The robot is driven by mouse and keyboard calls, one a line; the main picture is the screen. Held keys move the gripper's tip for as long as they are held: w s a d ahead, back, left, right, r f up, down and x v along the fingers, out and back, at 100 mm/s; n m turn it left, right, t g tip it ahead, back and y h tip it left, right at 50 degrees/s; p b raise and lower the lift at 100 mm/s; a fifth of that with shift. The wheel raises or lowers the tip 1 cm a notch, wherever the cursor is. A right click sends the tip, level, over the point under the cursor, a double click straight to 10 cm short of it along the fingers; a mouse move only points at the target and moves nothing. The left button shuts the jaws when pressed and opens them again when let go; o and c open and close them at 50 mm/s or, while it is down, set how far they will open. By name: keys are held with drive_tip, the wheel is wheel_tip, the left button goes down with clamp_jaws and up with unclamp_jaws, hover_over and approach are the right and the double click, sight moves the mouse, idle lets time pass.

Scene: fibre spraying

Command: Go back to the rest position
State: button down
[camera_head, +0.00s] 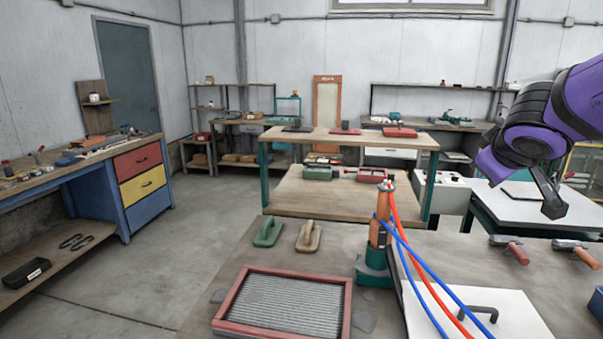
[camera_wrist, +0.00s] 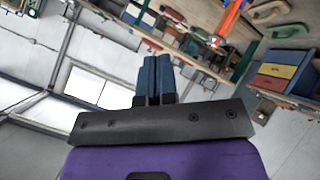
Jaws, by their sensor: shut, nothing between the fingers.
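My gripper (camera_head: 553,208) hangs from the purple and black arm at the right of the head view, above the pale table, and is empty. In the wrist view its two dark blue fingers (camera_wrist: 153,75) stand side by side, closed together. The spray tool (camera_head: 381,235), orange with a green base and red and blue hoses, stands upright on the near table, left of my gripper and apart from it. Its orange body also shows at the top of the wrist view, upside down.
The near table (camera_head: 225,270) holds a red-framed tray (camera_head: 280,305), a green float (camera_head: 268,232), a beige float (camera_head: 308,236), a white board (camera_head: 510,320) and red-handled tools (camera_head: 510,250). A workbench with coloured drawers (camera_head: 142,180) stands left. The floor between is clear.

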drive_tip(key=s+a+f+m+g+y, duration=0.1)
drive_tip(key=s+a+m+g+y, duration=0.1)
drive_tip(key=s, duration=0.8)
drive_tip(key=s+a+f+m+g+y, duration=0.1)
drive_tip(key=s+a+m+g, duration=0.1)
drive_tip(key=s, duration=0.8)
drive_tip(key=shift+m+g+y, duration=0.3)
drive_tip(key=shift+m+y, duration=0.1)
drive_tip(key=shift+s, duration=0.1)
